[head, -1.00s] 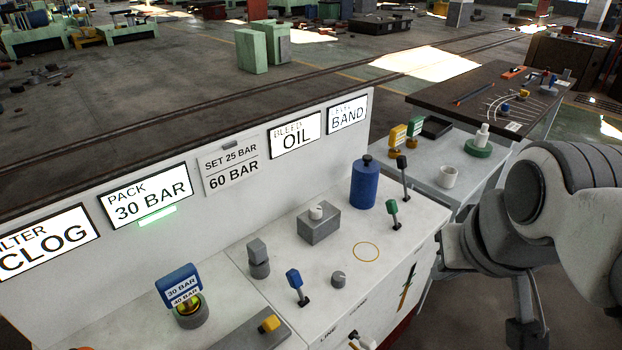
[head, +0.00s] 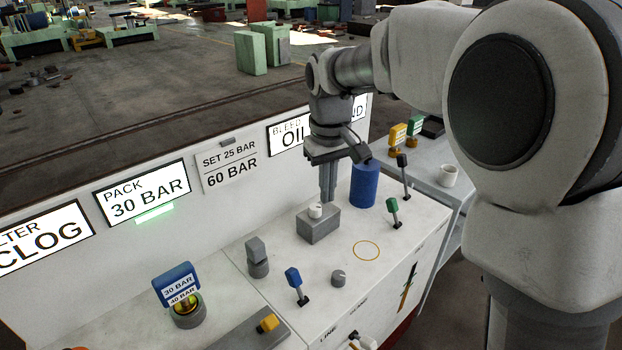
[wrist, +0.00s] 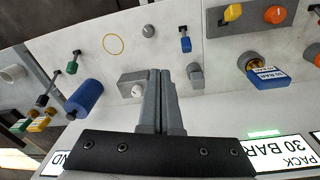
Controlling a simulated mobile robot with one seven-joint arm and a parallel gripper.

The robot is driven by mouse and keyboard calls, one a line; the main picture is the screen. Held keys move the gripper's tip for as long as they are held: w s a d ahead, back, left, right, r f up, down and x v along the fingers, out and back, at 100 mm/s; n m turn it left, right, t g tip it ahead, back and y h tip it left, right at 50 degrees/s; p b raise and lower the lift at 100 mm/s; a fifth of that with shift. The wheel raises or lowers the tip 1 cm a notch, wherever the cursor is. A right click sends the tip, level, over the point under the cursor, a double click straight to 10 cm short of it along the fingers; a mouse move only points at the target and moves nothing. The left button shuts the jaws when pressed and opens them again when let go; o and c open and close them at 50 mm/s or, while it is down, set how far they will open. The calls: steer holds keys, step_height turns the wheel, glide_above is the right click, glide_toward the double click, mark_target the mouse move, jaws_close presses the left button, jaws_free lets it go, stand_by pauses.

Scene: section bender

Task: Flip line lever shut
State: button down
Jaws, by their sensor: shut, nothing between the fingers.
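The word LINE is printed on the front face of the white bench (head: 342,262), at the bottom of the head view. Beside it a white and dark handle (head: 362,342) is cut off by the frame edge; I cannot tell its position. Levers stand on the bench top: blue-tipped (head: 294,279), green-tipped (head: 392,206) and dark-tipped (head: 402,161). The blue-tipped lever (wrist: 185,44) also shows in the wrist view. My gripper (head: 328,197) points down, shut and empty, just behind the grey box with a white knob (head: 318,228). It shows in the wrist view (wrist: 161,78).
A blue cylinder (head: 364,186) stands right of my gripper. A grey block on a post (head: 258,260) and a round grey knob (head: 338,278) stand nearer. The sign panel (head: 230,190) rises behind. The ringed patch (head: 366,250) is clear.

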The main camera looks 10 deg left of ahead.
mark_target(297, 286)
steer(key=w+a+f+n+g+h, duration=0.1)
steer(key=w+a+f+n+g, duration=0.1)
steer(key=a+f, duration=1.1)
step_height(297, 286, down, 4)
steer(key=shift+w+a+r+n+b, duration=0.2)
steer(key=shift+w+a+n+b, duration=0.4)
steer(key=shift+w, duration=0.6)
steer(key=shift+d, duration=0.25)
steer(key=f, duration=0.3)
steer(key=d+f, duration=0.1)
steer(key=f, duration=0.2)
steer(key=s+f, duration=0.1)
steer(key=f, duration=0.3)
steer(key=shift+d+b, duration=0.15)
steer(key=shift+b, duration=0.15)
steer(key=shift+s+d+r, duration=1.05)
steer(key=shift+s+d, duration=0.1)
steer(key=shift+d, duration=0.1)
steer(key=shift+s+r, duration=0.1)
